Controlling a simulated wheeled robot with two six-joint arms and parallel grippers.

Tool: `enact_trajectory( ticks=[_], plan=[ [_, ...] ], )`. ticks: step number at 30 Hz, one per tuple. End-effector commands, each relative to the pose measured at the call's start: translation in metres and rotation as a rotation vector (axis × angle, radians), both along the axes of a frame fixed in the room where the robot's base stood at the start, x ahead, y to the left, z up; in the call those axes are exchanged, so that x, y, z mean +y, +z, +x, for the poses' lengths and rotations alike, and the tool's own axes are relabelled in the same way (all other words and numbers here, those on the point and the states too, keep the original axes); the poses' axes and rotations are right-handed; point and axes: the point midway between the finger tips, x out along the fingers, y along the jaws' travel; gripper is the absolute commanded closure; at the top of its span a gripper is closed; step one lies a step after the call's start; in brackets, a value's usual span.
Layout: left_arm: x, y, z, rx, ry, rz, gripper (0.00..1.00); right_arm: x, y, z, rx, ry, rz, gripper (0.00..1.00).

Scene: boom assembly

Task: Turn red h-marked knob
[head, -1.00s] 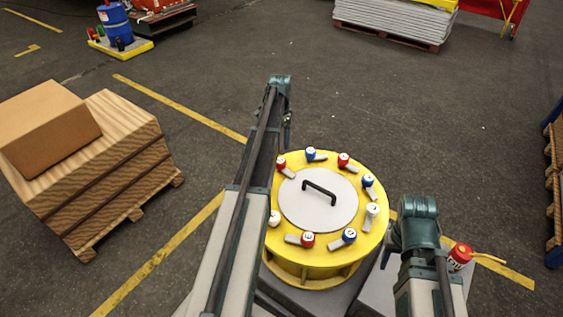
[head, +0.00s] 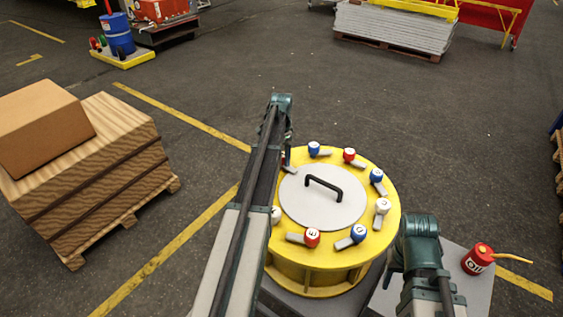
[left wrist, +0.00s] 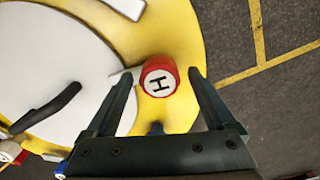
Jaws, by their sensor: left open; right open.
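The red H-marked knob (left wrist: 158,80) is in the left wrist view, at the rim of the yellow round housing (left wrist: 185,30). In the head view the housing (head: 385,215) stands in front of me with several red, blue and white knobs round a grey lid. My left arm crosses its left side and hides most of the H knob. My right gripper is out of view.
The lid has a black handle (head: 323,186). A red oil can (head: 478,260) stands on a grey surface at the right. A wooden crate stack (head: 85,170) with a cardboard box stands at the left. Open floor lies beyond the housing.

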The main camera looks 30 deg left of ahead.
Motion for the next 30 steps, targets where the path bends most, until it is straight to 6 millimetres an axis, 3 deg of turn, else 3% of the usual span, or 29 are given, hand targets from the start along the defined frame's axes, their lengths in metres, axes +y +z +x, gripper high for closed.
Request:
enact_trajectory(
  ticks=[9,24,30],
  plan=[
    [0.0000,-0.0031,0.0000,0.000,0.000,0.000,0.11,0.0000,-0.0031,0.0000,0.000,0.000,0.000,0.50],
    [0.0000,-0.0032,0.0000,0.000,0.000,0.000,0.97,0.0000,-0.0032,0.0000,0.000,0.000,0.000,0.50],
    [0.0000,-0.0032,0.0000,0.000,0.018,0.000,0.97,0.0000,-0.0032,0.0000,0.000,0.000,0.000,0.50]
  ],
)
